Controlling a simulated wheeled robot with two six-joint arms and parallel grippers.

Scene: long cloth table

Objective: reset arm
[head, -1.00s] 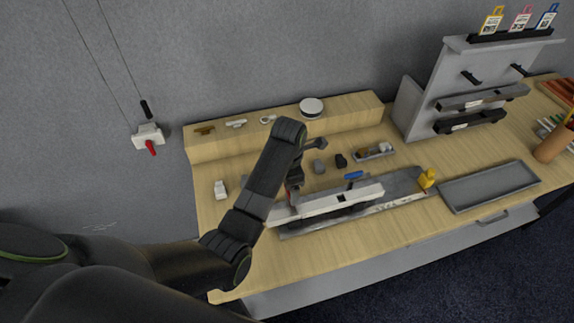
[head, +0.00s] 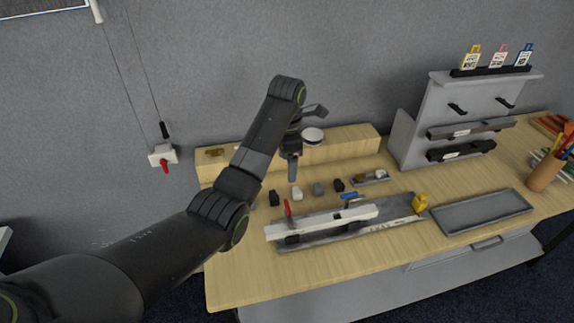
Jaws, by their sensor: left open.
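My left arm comes in from the lower left. Its gripper (head: 292,172) hangs above the back middle of the table (head: 240,275), pointing down. It looks empty, and the wrist and arm partly hide the fingers. A white bar-shaped piece (head: 340,219) lies on a grey metal plate (head: 385,222) in front of the gripper. A red upright part (head: 287,208) stands at the left end of the white piece. My right gripper does not show.
Several small blocks, including a white block (head: 297,193) and a black block (head: 274,198), stand near the gripper. A grey tray (head: 482,212) and a yellow piece (head: 419,202) are to the right. A raised wooden shelf (head: 350,145) runs along the back.

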